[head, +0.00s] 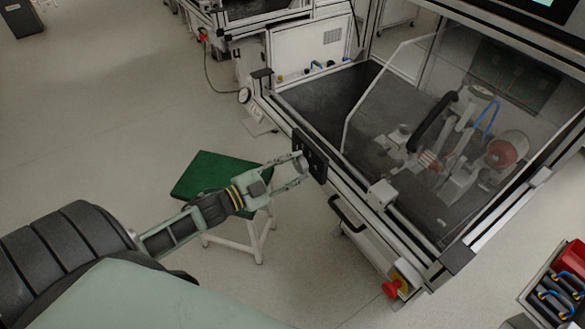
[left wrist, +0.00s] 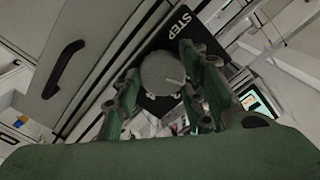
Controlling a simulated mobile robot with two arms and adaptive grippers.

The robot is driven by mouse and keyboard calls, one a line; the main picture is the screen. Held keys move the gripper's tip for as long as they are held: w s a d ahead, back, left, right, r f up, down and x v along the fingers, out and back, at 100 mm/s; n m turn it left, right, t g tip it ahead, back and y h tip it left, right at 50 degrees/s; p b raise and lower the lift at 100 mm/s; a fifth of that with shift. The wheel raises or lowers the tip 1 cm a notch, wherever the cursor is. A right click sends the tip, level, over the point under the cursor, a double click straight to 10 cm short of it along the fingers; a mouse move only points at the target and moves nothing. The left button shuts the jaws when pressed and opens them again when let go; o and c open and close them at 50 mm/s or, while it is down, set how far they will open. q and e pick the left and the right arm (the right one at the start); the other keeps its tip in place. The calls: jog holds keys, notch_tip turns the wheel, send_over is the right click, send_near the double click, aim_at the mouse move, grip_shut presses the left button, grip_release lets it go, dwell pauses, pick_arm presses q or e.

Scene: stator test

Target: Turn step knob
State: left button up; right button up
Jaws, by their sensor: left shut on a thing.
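The step knob (left wrist: 162,74) is a round grey knob with a light pointer mark, on a black panel (left wrist: 172,30) lettered STEP. In the head view the black panel (head: 310,155) is on the front edge of the test bench, and the knob (head: 301,164) is largely covered by my fingers. My left gripper (head: 297,167) reaches the panel from the left and is shut on the knob. In the left wrist view the green fingers of my left gripper (left wrist: 165,88) stand on both sides of the knob. My right gripper is not in view.
The test bench (head: 375,215) has a clear guard (head: 400,85) over a dark bed with machinery. A red emergency button (head: 391,288) sits at its lower corner. A green-topped stool (head: 212,172) stands under my left arm. Open floor lies at left.

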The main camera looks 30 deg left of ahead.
pick_arm(q)
jog(key=shift+s+d, duration=0.1)
jog(key=shift+d, duration=0.05)
jog(key=o, duration=1.1)
jog(key=shift+o, duration=0.2)
jog(key=v, duration=1.2)
jog(key=shift+f, duration=0.15)
